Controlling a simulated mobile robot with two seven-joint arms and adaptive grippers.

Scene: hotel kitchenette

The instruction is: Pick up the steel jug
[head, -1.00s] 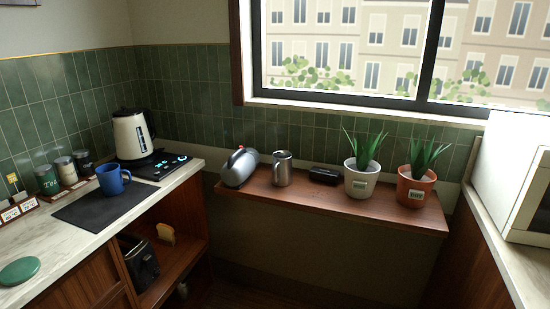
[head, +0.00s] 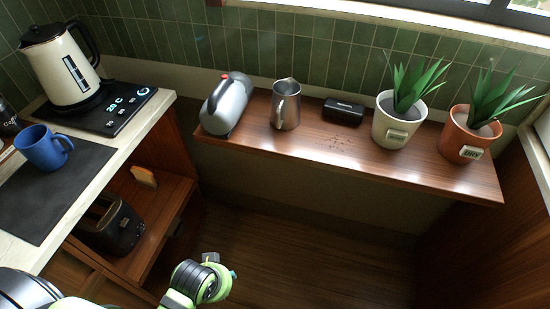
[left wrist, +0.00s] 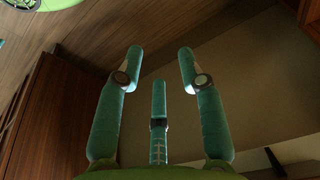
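The steel jug (head: 287,106) stands upright on a brown wooden shelf (head: 350,164) under the window, its handle toward the front left. It stands between a rounded silver appliance (head: 228,104) and a small black box (head: 343,111), apart from both. My left arm's green links show at the bottom of the head view, low in front of the shelf and well short of the jug. In the left wrist view my left gripper (left wrist: 159,64) has its teal fingers spread with nothing between them. The jug is not in that view. My right gripper is not in view.
A white-potted plant (head: 399,122) and an orange-potted plant (head: 471,134) stand right of the box. The left counter holds a kettle (head: 62,66) and a blue mug (head: 43,148). A toaster (head: 110,222) is below. The shelf in front of the jug is clear.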

